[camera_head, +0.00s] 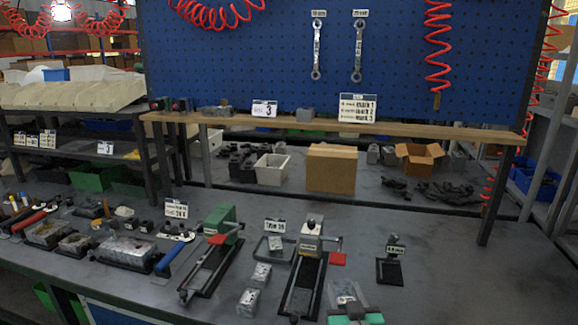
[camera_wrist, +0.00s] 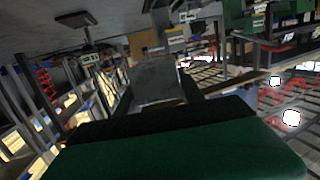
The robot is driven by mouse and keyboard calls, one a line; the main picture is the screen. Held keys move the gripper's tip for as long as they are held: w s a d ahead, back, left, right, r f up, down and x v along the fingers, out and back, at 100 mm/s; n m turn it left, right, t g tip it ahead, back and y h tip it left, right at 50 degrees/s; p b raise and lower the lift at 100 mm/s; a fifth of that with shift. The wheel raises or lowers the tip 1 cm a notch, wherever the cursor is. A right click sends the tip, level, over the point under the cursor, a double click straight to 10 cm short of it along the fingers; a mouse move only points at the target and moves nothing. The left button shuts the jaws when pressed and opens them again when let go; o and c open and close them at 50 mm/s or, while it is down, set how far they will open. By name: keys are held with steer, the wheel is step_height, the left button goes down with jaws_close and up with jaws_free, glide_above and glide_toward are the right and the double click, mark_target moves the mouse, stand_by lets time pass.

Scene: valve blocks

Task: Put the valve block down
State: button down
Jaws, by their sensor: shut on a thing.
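My gripper (camera_head: 352,315), teal and black, shows at the bottom edge of the head view, right of centre. It is shut on a grey metallic valve block (camera_head: 346,293), which is just beyond it. In the wrist view the block (camera_wrist: 156,80) sticks out past the dark jaws, and the green gripper body fills the bottom. Whether the held block touches the table cannot be told. Two similar grey blocks, one farther (camera_head: 262,273) and one nearer (camera_head: 248,302), rest on the bench left of my gripper.
A black clamp fixture (camera_head: 304,270) with a red handle stands just left of my gripper. A green fixture (camera_head: 220,222) is farther left, and a small black stand (camera_head: 390,270) is to the right. A wooden shelf (camera_head: 410,128) crosses behind. The bench's right side (camera_head: 460,270) is clear.

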steer(key=shift+a, duration=0.2)
steer(key=s+d+f+m+g+h+b, duration=0.1)
steer(key=s+d+f+m+h+b, duration=0.15)
steer(key=d, duration=0.75)
steer(key=s+d+f+m+g+h+b, duration=0.1)
steer(key=s+d+m+h+b, duration=0.2)
steer(key=d, duration=0.8)
steer(key=s+d+f+m+g+h+b, duration=0.1)
steer(key=s+d+f+m+h+b, duration=0.25)
steer(key=d, duration=0.65)
steer(key=w+a+r+n+t+y+b, duration=0.1)
steer(key=w+a+r+n+t+y, duration=0.1)
steer(key=a, duration=0.6)
steer(key=w+r+n+y, duration=0.1)
steer(key=w+n+y, duration=0.1)
steer(key=w+n, duration=0.1)
steer(key=shift+w+a+r+n+t, duration=0.3)
steer(key=shift+w+a+r+n, duration=0.05)
steer(key=shift+w+r+n, duration=0.05)
